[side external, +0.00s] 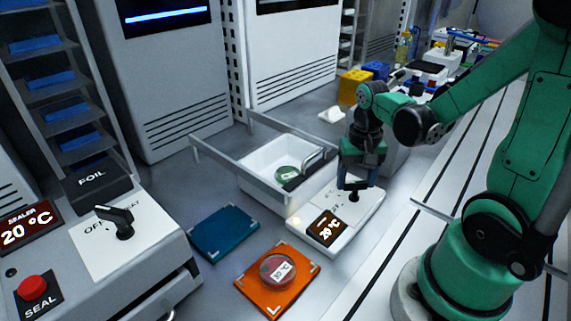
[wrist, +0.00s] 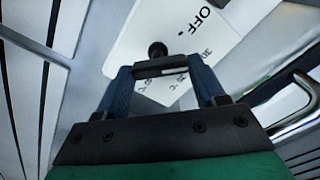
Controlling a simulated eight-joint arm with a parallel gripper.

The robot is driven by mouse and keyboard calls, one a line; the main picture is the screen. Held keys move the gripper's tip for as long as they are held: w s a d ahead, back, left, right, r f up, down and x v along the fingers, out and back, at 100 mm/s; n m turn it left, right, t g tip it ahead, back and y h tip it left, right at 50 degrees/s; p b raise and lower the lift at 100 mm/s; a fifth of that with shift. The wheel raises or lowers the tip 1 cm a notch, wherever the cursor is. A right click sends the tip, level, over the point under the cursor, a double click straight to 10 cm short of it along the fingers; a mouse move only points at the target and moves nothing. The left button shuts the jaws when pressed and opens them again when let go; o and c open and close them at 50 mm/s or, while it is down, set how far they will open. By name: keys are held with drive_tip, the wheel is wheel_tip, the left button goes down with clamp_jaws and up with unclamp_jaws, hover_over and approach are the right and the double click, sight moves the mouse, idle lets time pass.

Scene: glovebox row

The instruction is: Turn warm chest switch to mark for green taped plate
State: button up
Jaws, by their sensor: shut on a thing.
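In the wrist view my gripper (wrist: 160,72) is shut on the switch's dark bar (wrist: 158,66). The panel (wrist: 140,38) shows OFF and smaller marks, partly hidden by the fingers; I cannot tell which mark the switch points at. A green taped plate (side external: 287,174) lies inside the chest's open white well (side external: 258,155).
A dish (side external: 270,266) with a temperature label sits on an orange mat (side external: 296,288). An empty teal mat (side external: 223,232) lies behind it. The sealer (side external: 150,265), with its own black switch (side external: 117,217), stands at left. A metal rail handle (side external: 318,156) rises beside the well.

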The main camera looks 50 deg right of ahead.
sight(356, 182)
drive_tip(key=shift+m, duration=0.4)
drive_tip(key=o, duration=1.3)
drive_tip(key=shift+r, duration=0.15)
drive_tip(key=shift+r, duration=2.7)
